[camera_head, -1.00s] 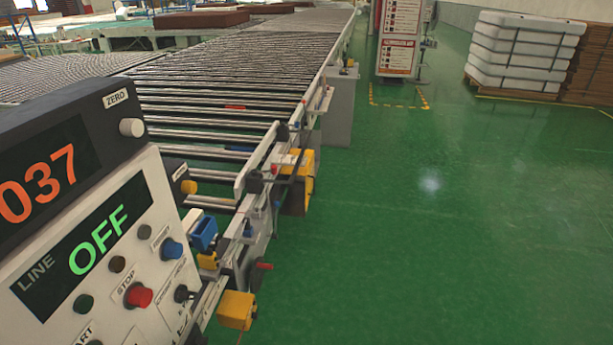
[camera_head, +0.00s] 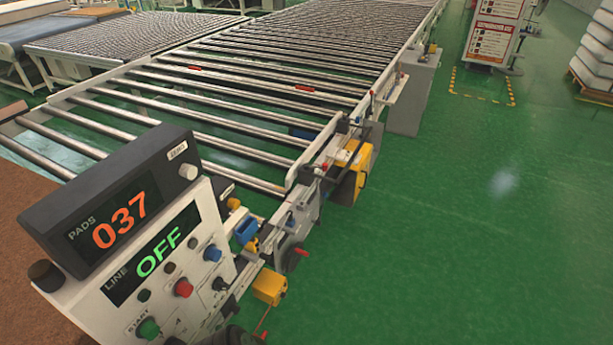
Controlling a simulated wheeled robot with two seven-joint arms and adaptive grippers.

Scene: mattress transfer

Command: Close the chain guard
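No part is clearly marked as the chain guard. On the near side of the roller conveyor (camera_head: 250,95) sits a yellow housing (camera_head: 349,178) with a dark side. Nearer, a grey metal plate (camera_head: 290,240) with a red-tipped handle (camera_head: 301,252) is fixed below the side rail. I cannot tell which of these is the guard, or whether it is open. Neither gripper is clearly in view. A dark shape is cut off at the bottom edge, and I cannot tell what it is.
A control console (camera_head: 125,250) stands at lower left, reading PADS 037 and LINE OFF, with coloured buttons. A yellow box (camera_head: 270,287) and a blue box (camera_head: 246,230) are beside it. The green floor (camera_head: 470,240) to the right is clear. A sign stand (camera_head: 492,35) is at the back.

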